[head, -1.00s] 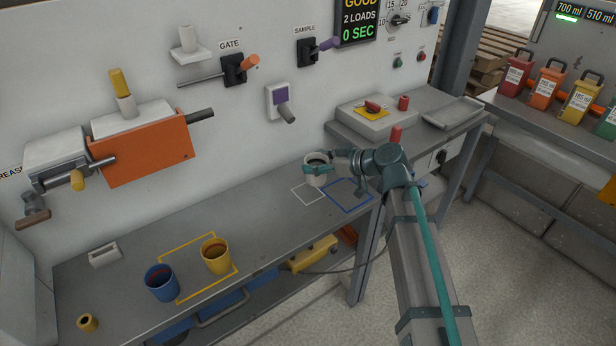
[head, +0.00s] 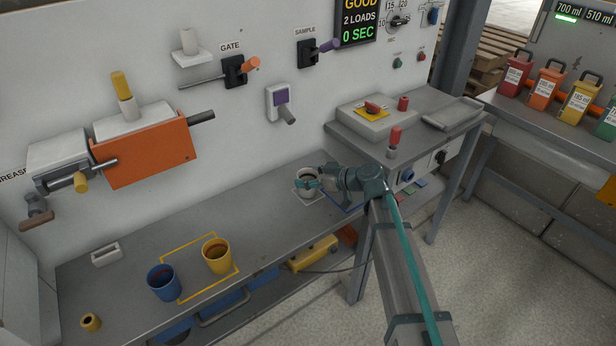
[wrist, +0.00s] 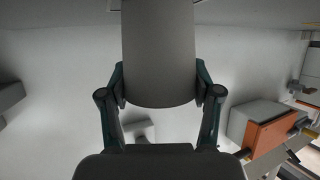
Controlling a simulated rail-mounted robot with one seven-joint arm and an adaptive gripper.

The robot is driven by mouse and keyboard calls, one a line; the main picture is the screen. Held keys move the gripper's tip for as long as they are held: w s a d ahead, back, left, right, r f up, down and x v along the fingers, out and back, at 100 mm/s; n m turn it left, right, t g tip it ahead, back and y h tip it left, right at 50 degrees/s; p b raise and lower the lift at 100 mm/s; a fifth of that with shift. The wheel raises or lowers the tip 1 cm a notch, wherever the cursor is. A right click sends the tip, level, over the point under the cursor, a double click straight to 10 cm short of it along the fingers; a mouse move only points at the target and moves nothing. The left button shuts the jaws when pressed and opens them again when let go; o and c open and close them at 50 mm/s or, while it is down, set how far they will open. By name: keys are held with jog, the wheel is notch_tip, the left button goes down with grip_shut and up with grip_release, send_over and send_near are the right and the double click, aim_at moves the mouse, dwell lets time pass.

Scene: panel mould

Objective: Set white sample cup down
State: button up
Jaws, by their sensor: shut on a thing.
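The white sample cup (head: 308,189) is in my gripper (head: 307,183), at the white outlined square (head: 297,197) on the bench in the head view. My teal fingers close around the cup from the right. The cup looks upright, and its base is at or just above the square; I cannot tell if it touches the bench. In the wrist view the cup (wrist: 158,55) fills the upper middle, between the two fingers of my gripper (wrist: 159,90). The blue outlined square (head: 345,199) lies just right, partly hidden by my arm.
A yellow cup (head: 217,257) and a blue cup (head: 164,284) stand to the left on the bench by a yellow outline (head: 210,288). A grey box with controls (head: 372,118) stands to the right. The bench (head: 245,215) is clear between the cups and my gripper.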

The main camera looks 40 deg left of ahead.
jog(key=shift+f, duration=0.2)
jog(key=o, duration=1.1)
jog(key=shift+o, duration=0.2)
jog(key=shift+r, duration=0.1)
jog(key=shift+r, duration=0.1)
jog(key=b+v, duration=0.1)
jog(key=v, duration=1.1)
